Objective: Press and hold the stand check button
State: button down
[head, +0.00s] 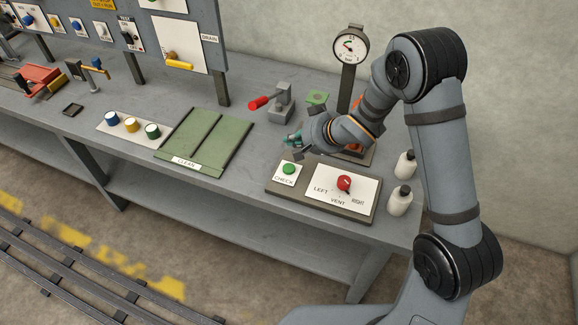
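The green check button (289,169) sits on a white plate labelled CHECK, at the left end of a dark panel (272,188) on the bench. Its top is fully visible and nothing touches it. My gripper (293,145) is just behind and above the button, pointing left, apart from it. It is small in the picture and a teal patch shows at its fingers. I cannot tell whether the fingers are open or shut, or whether the teal belongs to them.
A red selector knob (344,183) marked LEFT, VENT and RIGHT is right of the button. A red-handled lever (260,103) and a gauge (350,46) on a post stand behind. Two white bottles (400,200) stand at right. A green CLEAN mat (217,150) lies left.

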aim_at(291, 168)
notch_tip(291, 168, down, 9)
jog(key=b, duration=0.8)
jog(key=shift+w+a, duration=0.1)
jog(key=shift+a, duration=0.05)
dwell(1.1)
jog(key=shift+f+b, duration=0.35)
jog(key=shift+f+b, duration=0.5)
dwell(0.6)
dwell(0.4)
jog(key=shift+r+p, duration=0.8)
jog(key=shift+r, duration=0.15)
